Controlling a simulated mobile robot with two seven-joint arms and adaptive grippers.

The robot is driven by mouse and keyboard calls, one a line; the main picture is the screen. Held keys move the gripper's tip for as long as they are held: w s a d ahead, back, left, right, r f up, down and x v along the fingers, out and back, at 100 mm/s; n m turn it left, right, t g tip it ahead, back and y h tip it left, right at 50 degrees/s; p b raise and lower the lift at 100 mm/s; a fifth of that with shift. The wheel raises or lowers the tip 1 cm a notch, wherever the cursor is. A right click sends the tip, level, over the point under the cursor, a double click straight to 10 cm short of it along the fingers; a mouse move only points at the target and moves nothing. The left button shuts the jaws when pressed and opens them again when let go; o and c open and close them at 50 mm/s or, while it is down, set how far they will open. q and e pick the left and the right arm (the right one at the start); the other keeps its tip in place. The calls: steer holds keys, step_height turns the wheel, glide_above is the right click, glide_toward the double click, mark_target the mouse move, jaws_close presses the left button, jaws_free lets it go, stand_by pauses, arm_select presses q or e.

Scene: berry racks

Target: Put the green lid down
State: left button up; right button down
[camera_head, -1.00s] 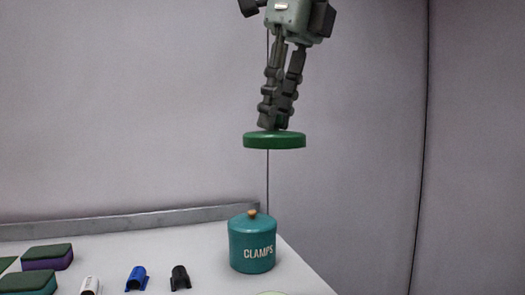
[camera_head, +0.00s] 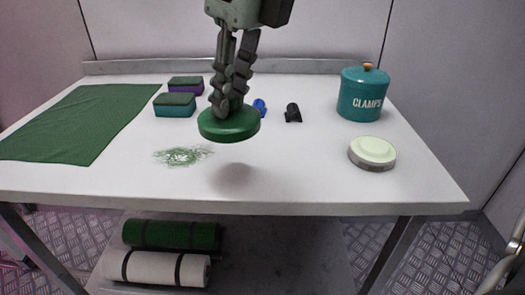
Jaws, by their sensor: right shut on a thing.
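The green lid (camera_head: 229,125) is a round dark green disc held in the air above the front middle of the white table (camera_head: 300,180). Its shadow shows on the table below and in front of it, with a gap between. My right gripper (camera_head: 232,104) comes down from the top and is shut on the lid's top, which the fingers partly hide. The lid is nearly level. My left gripper is not in view.
Green scribble marks (camera_head: 184,156) lie left of the lid. A green mat (camera_head: 80,125), two sponges (camera_head: 175,105) (camera_head: 186,86), blue (camera_head: 260,107) and black (camera_head: 293,113) clips, a teal CLAMPS canister (camera_head: 362,95) and a pale round tin (camera_head: 372,152) stand around. The front right table is clear.

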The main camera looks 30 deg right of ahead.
steer(key=shift+s+a+f, duration=0.15)
steer(key=shift+a+f, duration=0.15)
steer(key=shift+f, duration=0.05)
steer(key=d+f, duration=0.2)
steer(key=d, duration=0.1)
steer(key=d+f+p, duration=0.1)
steer(key=d+f, duration=0.1)
steer(key=d, duration=0.2)
steer(key=d+f, duration=0.2)
steer(key=d, duration=0.1)
steer(key=shift+d+f, duration=0.2)
steer(key=shift+d, duration=0.1)
steer(key=shift+d+f, duration=0.25)
steer(key=shift+d, duration=0.05)
step_height(320, 180, down, 3)
steer(key=shift+s+f+p, duration=0.1)
steer(key=shift+p, duration=0.25)
steer(key=shift+d+f, duration=0.1)
steer(key=shift+f, duration=0.25)
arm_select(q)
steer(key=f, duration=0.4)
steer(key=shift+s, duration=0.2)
arm_select(e)
steer(key=shift+f, duration=0.1)
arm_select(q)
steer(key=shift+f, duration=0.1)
arm_select(e)
steer(key=shift+f, duration=0.1)
